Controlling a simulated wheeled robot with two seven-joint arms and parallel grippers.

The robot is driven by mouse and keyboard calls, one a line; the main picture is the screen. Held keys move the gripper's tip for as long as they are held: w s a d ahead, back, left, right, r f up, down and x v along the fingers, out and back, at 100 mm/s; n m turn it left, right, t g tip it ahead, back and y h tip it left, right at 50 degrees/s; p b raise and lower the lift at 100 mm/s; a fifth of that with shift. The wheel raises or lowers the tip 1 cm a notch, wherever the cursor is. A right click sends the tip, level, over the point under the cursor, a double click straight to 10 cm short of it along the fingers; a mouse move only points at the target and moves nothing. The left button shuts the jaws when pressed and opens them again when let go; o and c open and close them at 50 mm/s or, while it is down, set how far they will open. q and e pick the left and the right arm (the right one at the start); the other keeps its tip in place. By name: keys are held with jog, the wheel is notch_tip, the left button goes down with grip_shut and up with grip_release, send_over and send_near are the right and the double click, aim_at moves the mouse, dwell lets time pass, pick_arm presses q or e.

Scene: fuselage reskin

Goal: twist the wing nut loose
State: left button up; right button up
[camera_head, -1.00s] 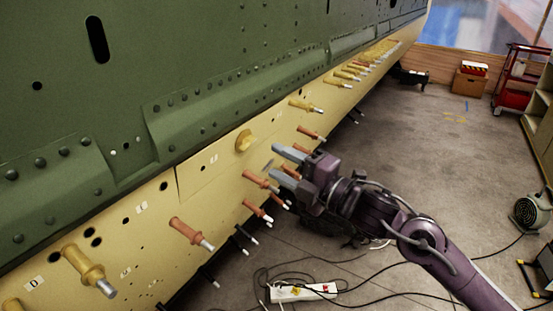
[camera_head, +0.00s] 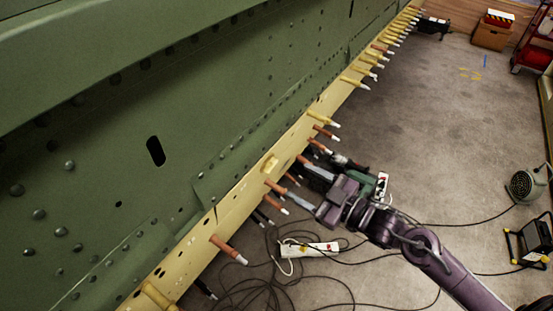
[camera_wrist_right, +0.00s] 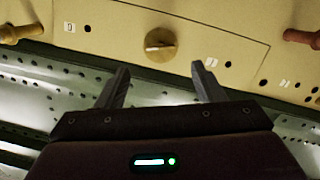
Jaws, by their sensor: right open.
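The wing nut is a round yellow knob with a raised bar across its face. It sits on the cream skin panel (camera_wrist_right: 215,25), ahead of my right gripper in the right wrist view (camera_wrist_right: 160,45). In the head view the wing nut (camera_head: 270,162) shows small on the cream strip, to the upper left of my right gripper (camera_head: 300,186). My right gripper is open and empty, with its fingers pointing at the panel. In the wrist view its fingertips (camera_wrist_right: 160,69) lie to either side of and below the wing nut, apart from it. My left gripper is not in view.
Red-brown pins (camera_head: 228,249) and yellow pins (camera_head: 354,83) stick out along the strip, some close to my right gripper. Cables and a white power strip (camera_head: 309,249) lie on the floor below. A fan (camera_head: 525,186) stands at the right.

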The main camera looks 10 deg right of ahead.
aim_at(271, 165)
jog(key=p+x, duration=0.1)
jog(key=x, duration=0.5)
jog(key=shift+r+p, duration=0.1)
jog(key=shift+p, duration=0.2)
jog(key=shift+w+a, duration=0.25)
jog(key=shift+a, duration=0.1)
jog(key=shift+c, duration=0.4)
jog(key=c, duration=0.9)
jog(key=shift+w+r+m+p, duration=0.1)
jog(key=shift+r+m+p, duration=0.05)
jog(key=shift+m+p, duration=0.75)
jog(key=shift+m+g+y+p, duration=0.3)
jog(key=shift+g, duration=0.1)
jog(key=shift+f+m, duration=0.25)
jog(key=shift+m, duration=0.05)
